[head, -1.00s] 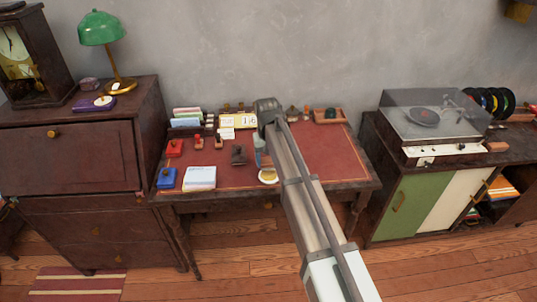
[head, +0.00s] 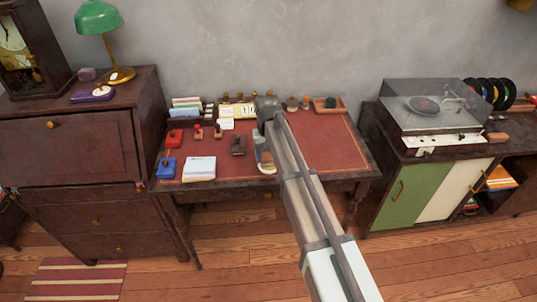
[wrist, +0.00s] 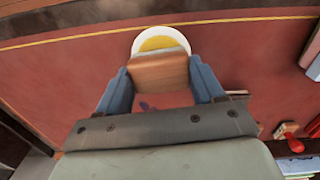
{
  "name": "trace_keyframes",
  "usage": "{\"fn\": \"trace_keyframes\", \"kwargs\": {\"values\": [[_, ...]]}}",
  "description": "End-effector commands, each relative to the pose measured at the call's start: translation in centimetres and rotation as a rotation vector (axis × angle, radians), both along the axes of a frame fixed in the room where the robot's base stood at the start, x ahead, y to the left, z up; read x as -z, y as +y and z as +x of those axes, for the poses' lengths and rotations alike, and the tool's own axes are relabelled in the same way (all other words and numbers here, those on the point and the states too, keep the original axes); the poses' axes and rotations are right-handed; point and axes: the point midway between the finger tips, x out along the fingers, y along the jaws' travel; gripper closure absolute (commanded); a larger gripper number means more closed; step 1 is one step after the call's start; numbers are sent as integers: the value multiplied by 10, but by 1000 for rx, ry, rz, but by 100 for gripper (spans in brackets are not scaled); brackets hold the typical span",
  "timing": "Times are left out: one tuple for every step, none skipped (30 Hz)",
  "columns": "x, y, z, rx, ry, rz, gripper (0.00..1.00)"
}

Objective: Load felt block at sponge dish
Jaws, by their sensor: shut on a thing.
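My gripper (wrist: 160,88) has blue fingers and is shut on a wood-brown block, which I take to be the felt block (wrist: 160,73). The sponge dish (wrist: 178,31), a white round dish with a yellow sponge, lies just beyond the block in the wrist view. The block covers part of the dish there, and I cannot tell whether they touch. In the head view the dish (head: 267,170) is near the desk's front edge, beside my gripper (head: 262,155).
The dark desk has a red top (head: 325,150), with bare room right of my arm. A dark stamp (head: 238,145), white papers (head: 199,168) and a blue item (head: 166,168) stand to the left. A wooden tray (head: 329,105) is at the back right.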

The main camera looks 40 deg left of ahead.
Motion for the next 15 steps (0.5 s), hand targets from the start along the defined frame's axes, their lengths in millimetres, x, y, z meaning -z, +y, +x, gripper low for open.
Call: {"fn": "trace_keyframes", "kwargs": {"values": [[0,0,0,0,0,0,61],[0,0,0,0,0,0,61],[0,0,0,0,0,0,61],[0,0,0,0,0,0,61],[0,0,0,0,0,0,61],[1,0,0,0,0,0,61],[1,0,0,0,0,0,61],[1,0,0,0,0,0,61],[1,0,0,0,0,0,61],[2,0,0,0,0,0,61],[2,0,0,0,0,0,61],[2,0,0,0,0,0,61],[3,0,0,0,0,0,61],[3,0,0,0,0,0,61],[3,0,0,0,0,0,61]]}}
